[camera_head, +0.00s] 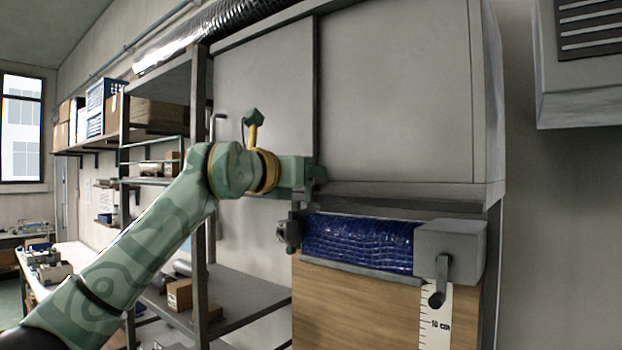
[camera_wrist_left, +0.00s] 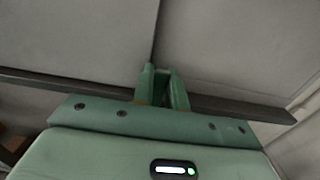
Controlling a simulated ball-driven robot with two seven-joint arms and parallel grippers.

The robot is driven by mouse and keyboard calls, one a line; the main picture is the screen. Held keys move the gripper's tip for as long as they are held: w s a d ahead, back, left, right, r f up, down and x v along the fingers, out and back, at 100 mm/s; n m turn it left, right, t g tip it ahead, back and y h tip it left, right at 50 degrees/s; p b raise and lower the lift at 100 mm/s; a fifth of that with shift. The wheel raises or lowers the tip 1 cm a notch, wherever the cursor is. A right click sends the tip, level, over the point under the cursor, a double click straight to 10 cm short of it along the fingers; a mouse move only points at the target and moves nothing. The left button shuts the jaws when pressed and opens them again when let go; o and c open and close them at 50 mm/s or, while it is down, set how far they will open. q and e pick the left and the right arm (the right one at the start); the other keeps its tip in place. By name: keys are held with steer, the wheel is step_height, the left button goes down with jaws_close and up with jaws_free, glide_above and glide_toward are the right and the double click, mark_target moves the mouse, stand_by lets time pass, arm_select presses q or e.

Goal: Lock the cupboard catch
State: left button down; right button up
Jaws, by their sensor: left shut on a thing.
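The grey cupboard (camera_head: 395,95) fills the upper middle of the head view, with a dark upright seam between its two front panels. My left gripper (camera_head: 318,173) is at the bottom end of this seam, against the cupboard's lower edge. In the left wrist view its two green fingers (camera_wrist_left: 163,88) are close together at the dark bottom rail (camera_wrist_left: 225,104), where the seam meets it. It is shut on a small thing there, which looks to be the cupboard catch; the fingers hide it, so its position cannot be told. My right gripper is not in view.
Just below the cupboard is a blue roll (camera_head: 358,243) with a grey end block (camera_head: 450,247) and a dark lever. A wooden panel (camera_head: 345,305) and a white ruler strip (camera_head: 435,320) hang below. Shelves with boxes (camera_head: 180,294) stand behind my left arm. A grey vented box is upper right.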

arm_select(q)
steer(key=shift+a+r, duration=0.1)
steer(key=shift+r, duration=0.05)
stand_by(0.3)
steer(key=c, duration=1.4)
jaws_free()
steer(key=b+v, duration=0.5)
steer(key=v, duration=1.1)
steer(key=shift+s+a, duration=0.1)
